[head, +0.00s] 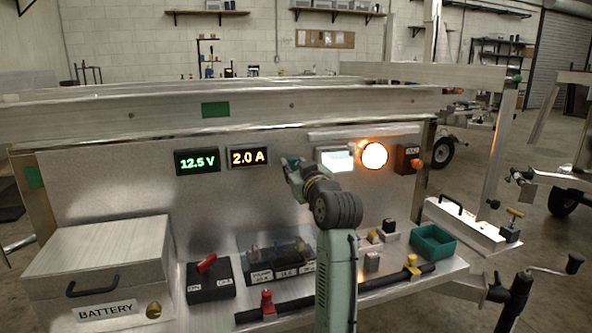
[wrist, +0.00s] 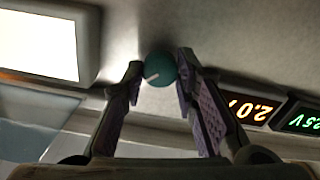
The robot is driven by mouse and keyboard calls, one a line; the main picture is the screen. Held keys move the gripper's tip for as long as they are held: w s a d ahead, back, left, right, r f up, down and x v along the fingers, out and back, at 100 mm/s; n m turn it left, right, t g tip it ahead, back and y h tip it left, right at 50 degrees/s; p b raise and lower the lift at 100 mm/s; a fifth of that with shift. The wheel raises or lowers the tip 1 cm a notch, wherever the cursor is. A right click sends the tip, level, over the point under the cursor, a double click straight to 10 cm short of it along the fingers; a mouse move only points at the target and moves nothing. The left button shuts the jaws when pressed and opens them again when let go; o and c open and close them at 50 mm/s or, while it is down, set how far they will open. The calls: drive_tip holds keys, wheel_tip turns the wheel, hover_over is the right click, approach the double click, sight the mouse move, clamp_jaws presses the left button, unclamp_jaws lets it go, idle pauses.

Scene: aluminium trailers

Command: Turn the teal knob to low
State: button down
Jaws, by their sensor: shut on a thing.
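The teal knob (wrist: 160,71) is on the metal panel in the wrist view. Its white pointer mark slants toward the lower left of that view. My gripper (wrist: 160,62) has one finger on each side of the knob and is shut on it. In the head view my gripper (head: 291,166) is against the upright panel, just below and right of the 2.0 A display. It covers most of the knob there. I cannot read any low marking around the knob.
The displays read 12.5 V (head: 198,161) and 2.0 A (head: 248,156). A lit white panel (head: 337,160) and a glowing orange lamp (head: 374,155) are to the right. Below are a battery box (head: 100,255), a red-handled switch (head: 207,264) and a green tray (head: 434,243).

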drive_tip(key=n+b, duration=0.1)
drive_tip(key=n, duration=0.4)
drive_tip(key=shift+f, duration=0.2)
drive_tip(key=shift+a+n+b, duration=0.1)
drive_tip(key=shift+n+b, duration=0.6)
drive_tip(key=shift+n, duration=1.4)
drive_tip(key=c, duration=1.2)
unclamp_jaws()
drive_tip(key=shift+r, duration=0.1)
drive_tip(key=shift+c, duration=0.2)
drive_tip(key=v, duration=1.2)
